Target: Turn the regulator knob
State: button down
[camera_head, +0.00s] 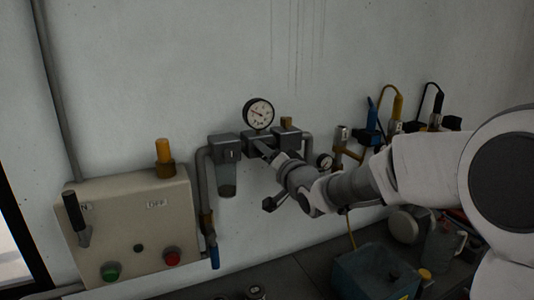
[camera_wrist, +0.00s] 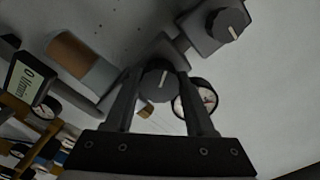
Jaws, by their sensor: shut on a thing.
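The regulator knob (camera_wrist: 157,80) is dark and round with a pale indicator line. It sits between the two fingers of my gripper (camera_wrist: 158,76) in the wrist view, and the fingers are shut on it from both sides. In the head view my gripper (camera_head: 266,151) reaches the middle of the grey wall unit, just below the round pressure gauge (camera_head: 258,113). The knob is hidden there behind the gripper. The gauge also shows in the wrist view (camera_wrist: 197,99), partly covered by the right finger. A second similar dark knob (camera_wrist: 228,24) sits at the upper right.
A beige control box (camera_head: 128,222) with a lever and green and red buttons stands further left. Pipes and cabled tools crowd the right.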

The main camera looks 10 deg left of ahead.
jog(key=shift+c, duration=1.3)
grip_release()
jog(key=shift+s+d, duration=0.1)
jog(key=b+v, duration=0.1)
jog(key=v, duration=1.6)
